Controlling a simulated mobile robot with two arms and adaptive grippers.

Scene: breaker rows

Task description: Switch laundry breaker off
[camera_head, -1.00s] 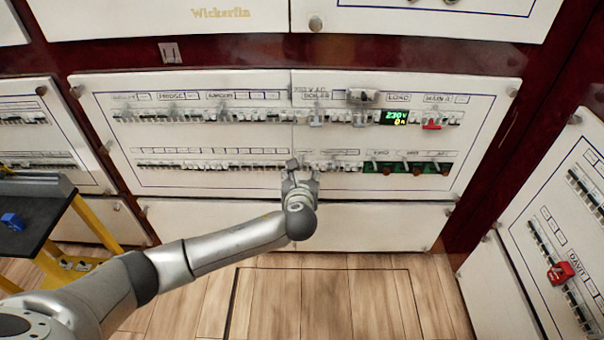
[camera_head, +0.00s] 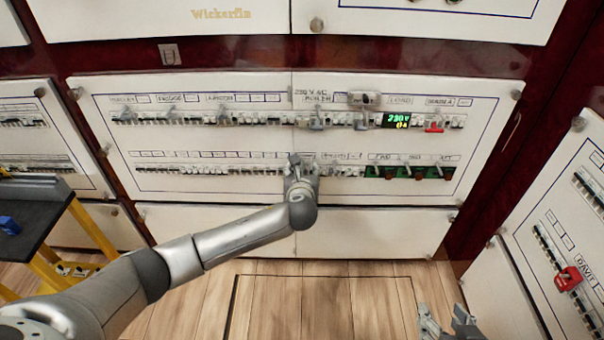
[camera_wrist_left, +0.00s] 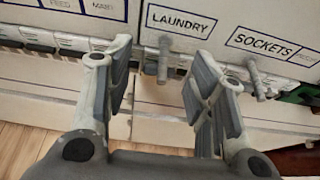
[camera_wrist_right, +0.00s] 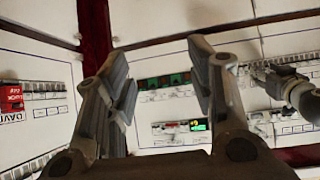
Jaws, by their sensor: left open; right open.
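In the left wrist view the LAUNDRY label (camera_wrist_left: 181,22) is on the white panel, with the laundry breaker's grey lever (camera_wrist_left: 164,58) below it. My left gripper (camera_wrist_left: 160,80) is open, and the lever shows between its two fingers. Whether a finger touches the lever cannot be told. In the head view my left gripper (camera_head: 301,168) is at the lower breaker row (camera_head: 225,168) and hides part of it. My right gripper (camera_head: 447,325) is open and empty at the bottom edge of the head view, away from the panel; its fingers (camera_wrist_right: 162,90) show in the right wrist view.
A similar SOCKETS lever (camera_wrist_left: 256,80) stands close to the right of my left gripper. Green modules (camera_head: 408,172) with levers continue that row. A red DAVIT block (camera_head: 568,279) is on the right panel. A small black table (camera_head: 35,215) stands at left.

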